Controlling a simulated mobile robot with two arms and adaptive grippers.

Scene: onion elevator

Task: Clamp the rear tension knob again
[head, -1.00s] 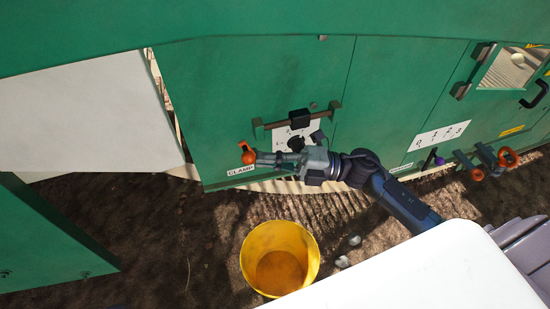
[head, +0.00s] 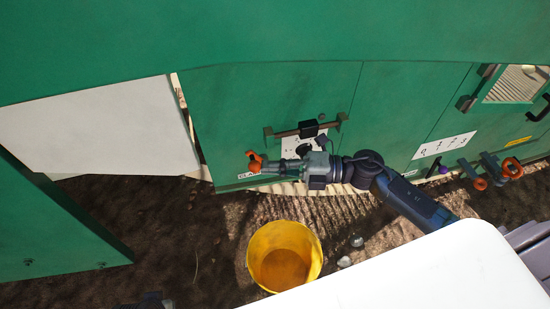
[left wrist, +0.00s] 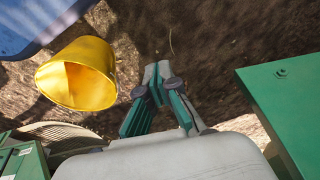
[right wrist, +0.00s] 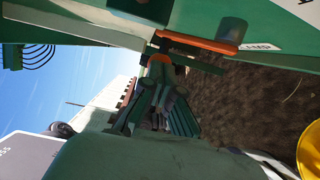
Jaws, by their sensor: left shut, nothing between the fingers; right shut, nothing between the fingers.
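The orange tension knob (head: 255,162) sits low on the green panel, just above a partly covered white clamp label (head: 247,176). In the right wrist view its orange bar (right wrist: 198,41) stretches to the right, near the label (right wrist: 262,47). My right gripper (head: 280,164) is shut and empty, its tips close against the knob's right side. In the right wrist view the fingers (right wrist: 160,68) overlap the knob's rounded end; contact is not certain. My left gripper (left wrist: 158,72) is shut and empty above the soil, away from the panel.
A yellow bucket (head: 284,258) stands on the soil below the panel. A crossbar with a black block (head: 309,129) is above my right gripper. More orange knobs (head: 512,167) are at the far right. A green panel (left wrist: 285,105) stands right of my left gripper.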

